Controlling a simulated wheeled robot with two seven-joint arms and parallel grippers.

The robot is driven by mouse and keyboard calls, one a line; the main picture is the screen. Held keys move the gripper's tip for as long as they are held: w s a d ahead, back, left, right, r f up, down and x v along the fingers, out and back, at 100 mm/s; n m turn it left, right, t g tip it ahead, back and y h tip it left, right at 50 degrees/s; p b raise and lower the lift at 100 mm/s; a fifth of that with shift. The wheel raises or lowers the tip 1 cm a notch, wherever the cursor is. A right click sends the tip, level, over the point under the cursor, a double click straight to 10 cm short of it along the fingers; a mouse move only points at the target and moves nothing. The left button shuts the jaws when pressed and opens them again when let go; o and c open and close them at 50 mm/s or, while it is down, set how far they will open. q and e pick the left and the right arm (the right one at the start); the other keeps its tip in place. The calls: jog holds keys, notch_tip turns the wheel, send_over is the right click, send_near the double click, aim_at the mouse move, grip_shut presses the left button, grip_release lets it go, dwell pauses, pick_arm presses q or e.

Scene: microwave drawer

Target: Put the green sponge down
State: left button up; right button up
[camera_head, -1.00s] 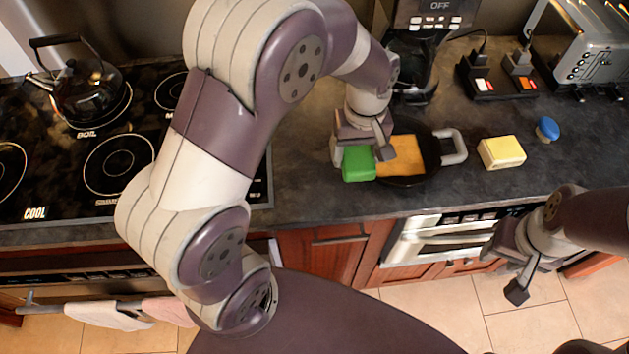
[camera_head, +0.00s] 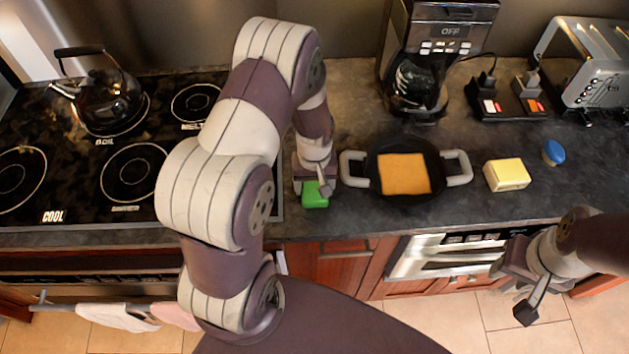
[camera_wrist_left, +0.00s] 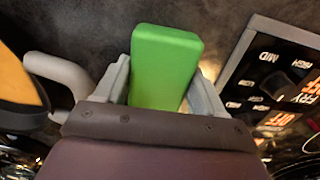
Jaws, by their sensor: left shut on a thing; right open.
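The green sponge (camera_head: 315,195) is between the fingers of my left gripper (camera_head: 311,186), over the dark counter (camera_head: 345,213) between the stove and the pan. In the left wrist view the green sponge (camera_wrist_left: 165,65) sits between both fingers of my left gripper (camera_wrist_left: 165,88), which is shut on it. I cannot tell whether the sponge touches the counter. My right gripper (camera_head: 515,290) is open and empty, in front of the counter at the lower right.
A black pan (camera_head: 405,197) with an orange slice (camera_head: 403,174) stands just right of the sponge. The stove (camera_head: 110,165) is to the left. A yellow block (camera_head: 507,175), blue object (camera_head: 553,152), coffee maker (camera_head: 437,50) and toaster (camera_head: 590,65) are further right or behind.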

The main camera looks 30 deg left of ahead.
aim_at(315, 187)
pick_arm(q)
jog(key=shift+s+f, duration=0.1)
jog(key=o, duration=1)
jog(key=shift+r, duration=0.35)
notch_tip(315, 187, up, 12)
jog(key=b, duration=0.2)
jog(key=s+d+r+m+t, duration=0.1)
jog(key=s+d+m, duration=0.4)
jog(key=s, duration=0.3)
jog(key=shift+s+d+r+m, duration=0.15)
jog(key=shift+s+r+m, duration=0.2)
jog(key=shift+m, duration=0.35)
